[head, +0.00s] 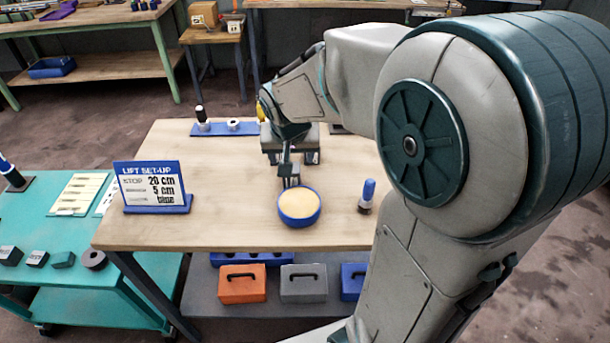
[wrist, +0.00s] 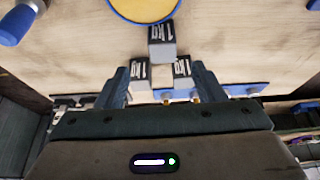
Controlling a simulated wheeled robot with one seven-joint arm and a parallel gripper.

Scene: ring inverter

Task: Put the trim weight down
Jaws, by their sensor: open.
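My gripper (head: 289,167) is over the middle of the wooden table, just behind a round blue dish (head: 299,222) with a pale yellow inside. In the wrist view my gripper (wrist: 162,85) is open, with a finger at each side. Three grey blocks marked "1 kg" show there: a front block (wrist: 162,42) close to the dish (wrist: 145,8), a left block (wrist: 140,74) and a right block (wrist: 182,72) between the fingertips. I cannot tell which is the trim weight. In the head view the gripper mostly hides the blocks.
A blue "LIFT SET-UP" sign (head: 152,187) stands at the table's left. A blue-handled tool (head: 366,195) stands right of the dish. A blue rack (head: 222,129) lies at the back edge. A teal cart (head: 60,285) bears dark weights. Bare table (head: 230,225) lies left of the dish.

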